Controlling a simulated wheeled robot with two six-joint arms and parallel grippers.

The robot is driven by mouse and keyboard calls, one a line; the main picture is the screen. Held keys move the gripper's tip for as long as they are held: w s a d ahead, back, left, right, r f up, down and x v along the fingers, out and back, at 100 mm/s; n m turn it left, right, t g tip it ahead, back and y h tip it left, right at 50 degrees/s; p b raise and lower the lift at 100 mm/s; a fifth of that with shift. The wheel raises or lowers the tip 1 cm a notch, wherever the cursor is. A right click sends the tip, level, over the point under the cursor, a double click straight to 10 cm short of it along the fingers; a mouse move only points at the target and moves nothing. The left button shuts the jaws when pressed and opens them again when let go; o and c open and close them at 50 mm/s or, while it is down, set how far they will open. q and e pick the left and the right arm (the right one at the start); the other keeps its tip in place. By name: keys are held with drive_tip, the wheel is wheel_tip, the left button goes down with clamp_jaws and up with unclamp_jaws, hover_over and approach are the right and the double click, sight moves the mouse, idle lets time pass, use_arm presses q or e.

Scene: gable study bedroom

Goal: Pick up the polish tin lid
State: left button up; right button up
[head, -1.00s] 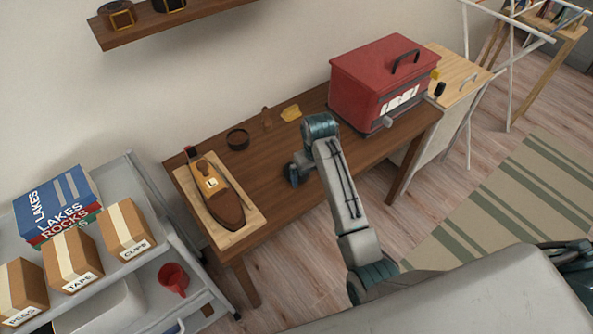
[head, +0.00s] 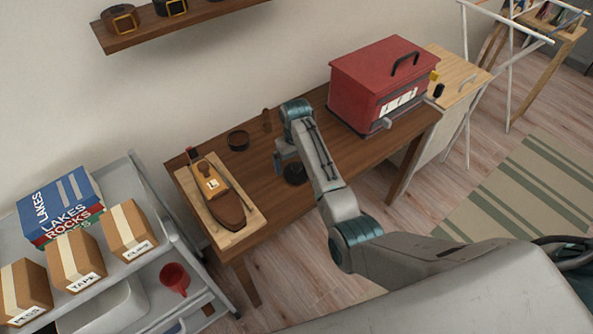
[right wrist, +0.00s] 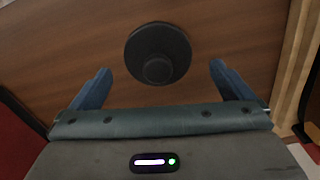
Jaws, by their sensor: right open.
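In the head view my right gripper (head: 284,163) hangs just over the lid. A dark round open tin (head: 238,139) stands farther back on the desk. My left gripper is not seen.
A shoe (head: 228,207) rests on a light board (head: 250,228) at the desk's left end. A red box (head: 375,80) stands at the right end. A small brown item (head: 267,120) stands near the wall. A grey cart (head: 140,185) with boxes is left.

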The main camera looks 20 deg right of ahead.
sight(297, 165)
wheel_tip(297, 165, down, 4)
drive_tip(key=shift+d+r, duration=0.15)
drive_tip(key=shift+r, duration=0.05)
drive_tip(key=c, duration=0.9)
drive_tip(key=shift+c, duration=0.2)
drive_tip(key=shift+r, duration=0.2)
